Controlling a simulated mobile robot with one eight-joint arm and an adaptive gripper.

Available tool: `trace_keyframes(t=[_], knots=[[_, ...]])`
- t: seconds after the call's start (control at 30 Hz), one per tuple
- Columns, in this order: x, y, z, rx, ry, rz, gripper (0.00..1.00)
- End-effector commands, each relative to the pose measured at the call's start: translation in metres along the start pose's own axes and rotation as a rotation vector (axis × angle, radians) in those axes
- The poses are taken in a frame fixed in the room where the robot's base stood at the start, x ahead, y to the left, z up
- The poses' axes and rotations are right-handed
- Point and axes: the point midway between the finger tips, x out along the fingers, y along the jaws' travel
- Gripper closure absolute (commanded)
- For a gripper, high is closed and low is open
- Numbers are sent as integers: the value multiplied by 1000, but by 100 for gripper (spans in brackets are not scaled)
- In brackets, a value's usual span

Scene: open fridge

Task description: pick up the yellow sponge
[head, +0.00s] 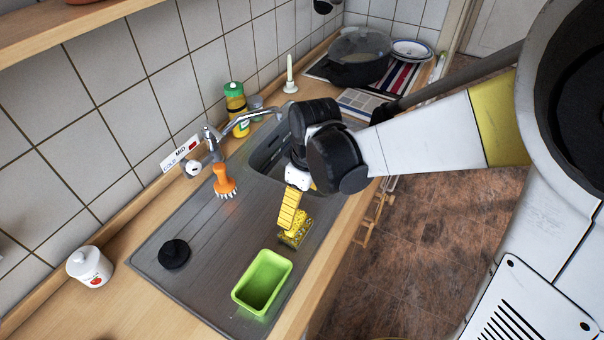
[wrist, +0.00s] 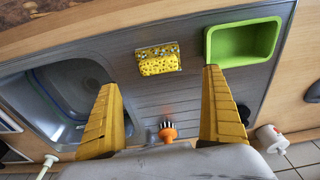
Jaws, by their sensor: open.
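The yellow sponge (head: 296,231) lies on the metal drainboard (head: 207,257), between the sink basin and the green tub. It is speckled and also shows in the wrist view (wrist: 158,60), in full, near the top middle. My gripper (head: 291,215) hangs over the drainboard by the sponge, and its yellow finger overlaps part of the sponge in the head view. In the wrist view the two yellow fingers of my gripper (wrist: 161,85) are wide apart with nothing between them. The sponge appears beyond the fingertips, apart from them.
A green tub (head: 263,282) stands close to the sponge. An orange brush (head: 224,182), a black plug (head: 174,254) and the faucet (head: 213,146) are on the wall side. The sink basin (wrist: 72,92) is left in the wrist view. A black pot (head: 354,62) stands at the back.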

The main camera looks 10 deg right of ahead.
Motion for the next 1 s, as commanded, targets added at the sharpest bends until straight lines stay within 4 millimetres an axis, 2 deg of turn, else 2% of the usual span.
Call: trace_keyframes(t=[0.03, 0.13, 0.43, 0.7, 0.93, 0.97, 1.0], knots=[[13, 0, 0, 0, 0, 0, 5], [30, 1, 0, 1, 0, 1, 5], [53, 2, 0, 3, 1, 2, 5], [93, 4, -1, 4, 1, 2, 5], [95, 4, -1, 4, 1, 2, 5], [95, 4, -1, 4, 1, 2, 10], [94, 4, -1, 4, 1, 2, 23]])
